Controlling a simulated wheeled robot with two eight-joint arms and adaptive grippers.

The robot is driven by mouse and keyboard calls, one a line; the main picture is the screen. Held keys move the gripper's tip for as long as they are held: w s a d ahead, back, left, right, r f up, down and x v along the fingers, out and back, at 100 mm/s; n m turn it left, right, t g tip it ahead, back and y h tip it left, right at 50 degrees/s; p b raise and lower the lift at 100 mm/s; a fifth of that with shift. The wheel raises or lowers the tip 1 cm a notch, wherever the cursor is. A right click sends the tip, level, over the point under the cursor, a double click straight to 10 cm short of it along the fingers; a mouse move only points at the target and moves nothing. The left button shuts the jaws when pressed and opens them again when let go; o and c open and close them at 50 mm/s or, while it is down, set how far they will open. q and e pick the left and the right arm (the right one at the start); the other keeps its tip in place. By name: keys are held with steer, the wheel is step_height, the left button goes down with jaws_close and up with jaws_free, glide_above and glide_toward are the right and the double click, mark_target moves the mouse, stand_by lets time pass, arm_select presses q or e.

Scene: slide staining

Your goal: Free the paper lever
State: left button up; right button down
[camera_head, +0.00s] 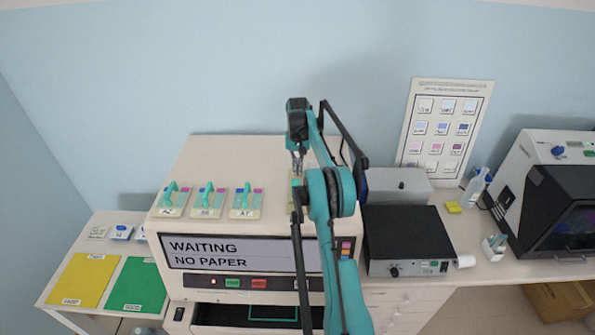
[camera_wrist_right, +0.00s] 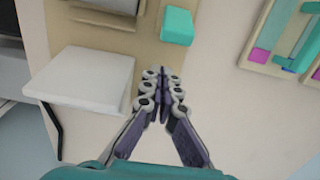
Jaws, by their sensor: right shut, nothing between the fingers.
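My right gripper (camera_head: 297,165) is over the right part of the top of a large cream machine (camera_head: 238,155). Its fingers are shut and empty; they also show in the right wrist view (camera_wrist_right: 160,90). A teal block (camera_wrist_right: 177,27) on a beige plate (camera_wrist_right: 135,45) lies just beyond the fingertips, apart from them; it looks like the paper lever. In the head view my right arm mostly hides this spot. The machine's screen (camera_head: 200,255) reads "WAITING NO PAPER". My left gripper is not in view.
A white square pad (camera_wrist_right: 80,88) lies left of the fingers in the wrist view. Several teal-handled racks (camera_head: 245,202) stand on the machine's left top. A black-topped box (camera_head: 408,232) stands to the right. Yellow (camera_head: 82,280) and green (camera_head: 138,286) mats lie at left.

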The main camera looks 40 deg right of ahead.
steer(key=shift+s+a+r+p, duration=0.15)
steer(key=shift+s+a+r, duration=0.15)
steer(key=shift+s+a, duration=0.2)
steer(key=shift+s+a+r+p, duration=0.15)
steer(key=shift+s+a+r, duration=0.15)
steer(key=shift+s+a, duration=0.15)
steer(key=shift+d, duration=0.1)
steer(key=shift+f, duration=0.1)
steer(key=shift+s, duration=0.1)
steer(key=shift+s+t+h+b, duration=0.1)
steer(key=shift+t+h+b, duration=0.2)
steer(key=shift+b, duration=0.2)
steer(key=shift+a, duration=0.2)
